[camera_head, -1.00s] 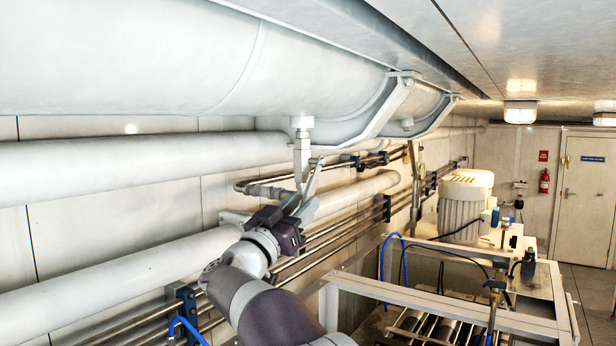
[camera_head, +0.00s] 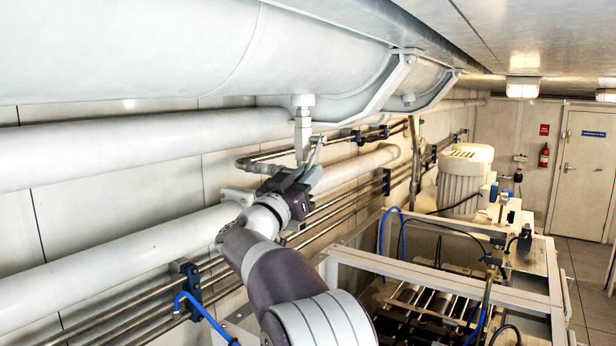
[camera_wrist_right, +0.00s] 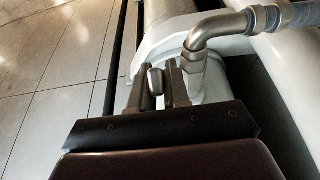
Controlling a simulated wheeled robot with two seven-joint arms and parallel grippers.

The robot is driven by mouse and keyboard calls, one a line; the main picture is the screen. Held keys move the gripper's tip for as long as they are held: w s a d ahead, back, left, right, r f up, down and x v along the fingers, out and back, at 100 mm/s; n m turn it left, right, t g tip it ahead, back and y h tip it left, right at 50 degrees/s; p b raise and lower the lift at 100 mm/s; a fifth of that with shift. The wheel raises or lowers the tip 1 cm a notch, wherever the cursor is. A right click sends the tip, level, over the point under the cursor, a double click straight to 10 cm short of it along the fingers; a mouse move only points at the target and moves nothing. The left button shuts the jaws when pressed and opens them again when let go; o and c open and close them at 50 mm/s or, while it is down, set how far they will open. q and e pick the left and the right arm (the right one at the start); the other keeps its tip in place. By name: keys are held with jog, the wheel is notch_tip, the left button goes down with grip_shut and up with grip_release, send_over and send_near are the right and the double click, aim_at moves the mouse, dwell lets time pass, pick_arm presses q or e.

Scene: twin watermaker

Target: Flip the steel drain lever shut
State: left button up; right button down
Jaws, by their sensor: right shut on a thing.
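The steel drain valve (camera_head: 302,132) hangs below the large white vessel (camera_head: 330,65). Its steel lever (camera_head: 317,150) slants down and slightly left beside the valve body in the head view. My right gripper (camera_head: 307,174) reaches up from below and is shut on the lever's lower part. In the right wrist view, the rounded lever end (camera_wrist_right: 156,82) shows between the two fingers (camera_wrist_right: 154,90). A steel elbow fitting (camera_wrist_right: 205,38) sits just right of them. The fingers cover part of the lever. My left gripper is not in view.
White pipes (camera_head: 110,150) and thin steel lines (camera_head: 140,315) run along the wall behind my arm. A metal frame (camera_head: 450,275) with a motor (camera_head: 465,178) stands to the right. Close above the gripper is the vessel's underside.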

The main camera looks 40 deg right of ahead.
aim_at(311, 160)
jog(key=y, duration=0.1)
jog(key=a+r+y, duration=0.1)
jog(key=a+r+g+y, duration=0.1)
jog(key=shift+s+r+y, duration=0.1)
jog(key=shift+s+y, duration=0.15)
jog(key=shift+y, duration=0.15)
jog(key=shift+s+a+r+g+y, duration=0.1)
jog(key=shift+a+r+g+y, duration=0.15)
jog(key=shift+r+y, duration=0.3)
jog(key=shift+s+a+r+g+y, duration=0.1)
jog(key=shift+r+g+y, duration=0.2)
jog(key=shift+y, duration=0.45)
jog(key=shift+r, duration=0.15)
jog(key=c, duration=1.2)
grip_release()
jog(key=shift+a, duration=0.3)
jog(key=v, duration=1.2)
jog(key=shift+s+r, duration=0.1)
